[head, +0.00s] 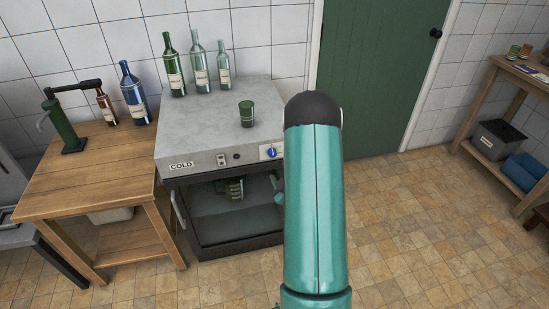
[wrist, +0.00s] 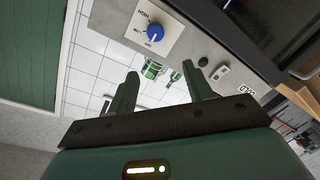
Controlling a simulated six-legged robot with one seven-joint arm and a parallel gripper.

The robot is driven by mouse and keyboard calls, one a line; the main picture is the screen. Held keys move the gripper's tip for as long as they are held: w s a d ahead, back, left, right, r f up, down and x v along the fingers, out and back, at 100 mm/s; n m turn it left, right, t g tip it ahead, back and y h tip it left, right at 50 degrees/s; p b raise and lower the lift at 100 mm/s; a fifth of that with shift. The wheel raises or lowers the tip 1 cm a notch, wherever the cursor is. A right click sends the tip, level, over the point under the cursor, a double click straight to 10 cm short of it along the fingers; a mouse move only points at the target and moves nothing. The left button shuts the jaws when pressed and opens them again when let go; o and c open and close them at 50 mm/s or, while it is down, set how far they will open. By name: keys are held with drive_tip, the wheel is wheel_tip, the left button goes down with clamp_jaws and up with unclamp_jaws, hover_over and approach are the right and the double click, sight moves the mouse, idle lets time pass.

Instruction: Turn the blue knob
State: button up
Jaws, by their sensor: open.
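The blue knob (head: 271,152) sits on a white plate at the right end of the grey cabinet's front panel. In the wrist view the knob (wrist: 154,32) shows near the top, with a white pointer line and printed marks around it. My gripper (wrist: 164,74) is open and empty, its two dark green fingers apart. The knob lies beyond the fingertips, above the gap in the picture, and is not touched. In the head view my teal arm hides most of the gripper; only a small part shows beside the cabinet front, below the knob.
The cabinet (head: 215,115) carries a green cup (head: 246,113) and several bottles. Its panel has a switch (head: 221,159) and a COLD label. The lower compartment is dark, with a green object inside. A wooden table (head: 95,170) adjoins on the left.

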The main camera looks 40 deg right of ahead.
sight(273, 155)
drive_tip(key=shift+t+h, duration=0.3)
drive_tip(key=shift+t, duration=0.1)
drive_tip(key=w+d, duration=0.2)
drive_tip(key=w, duration=0.1)
drive_tip(key=w+d+f, duration=0.1)
drive_tip(key=w+d, duration=0.1)
drive_tip(key=w, duration=0.1)
drive_tip(key=w+d+f, duration=0.1)
drive_tip(key=w+d, duration=0.1)
drive_tip(key=w, duration=0.2)
drive_tip(key=shift+d+f, duration=0.1)
drive_tip(key=shift+f, duration=0.15)
drive_tip(key=c, duration=1)
drive_tip(key=m, duration=0.5)
drive_tip(key=shift+f+m, duration=0.1)
drive_tip(key=shift+m, duration=0.3)
drive_tip(key=m+h, duration=0.1)
drive_tip(key=m, duration=0.5)
